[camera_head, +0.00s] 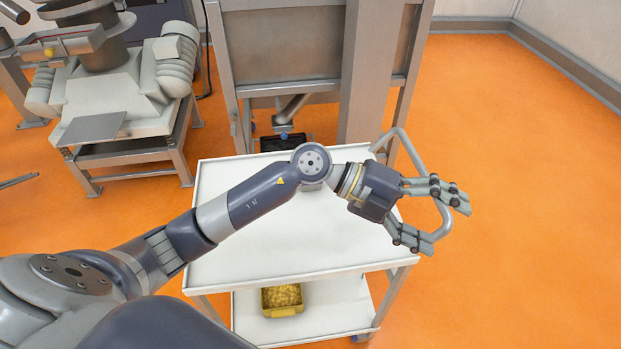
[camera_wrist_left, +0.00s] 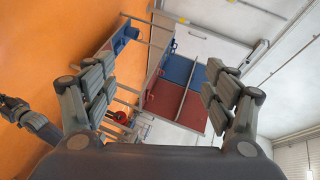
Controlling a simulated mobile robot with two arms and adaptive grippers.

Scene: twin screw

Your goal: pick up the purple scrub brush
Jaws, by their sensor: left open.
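I cannot make out a purple scrub brush in either view. My left gripper (camera_head: 448,222) is open and empty in the head view. It points right, past the right edge of the white cart's top and over the orange floor. Its two spread fingers also show in the left wrist view (camera_wrist_left: 158,82), with nothing between them. A stand with blue and red panels (camera_wrist_left: 190,72) lies beyond the fingers there. A small red object (camera_wrist_left: 120,117) shows low by the left finger, too small to identify.
The white cart (camera_head: 300,245) has a bare top where visible. A yellow bin (camera_head: 282,300) of yellowish pieces sits on its lower shelf. A metal-framed machine (camera_head: 285,50) stands behind the cart, another machine (camera_head: 115,105) at back left. Orange floor (camera_head: 530,200) is clear at right.

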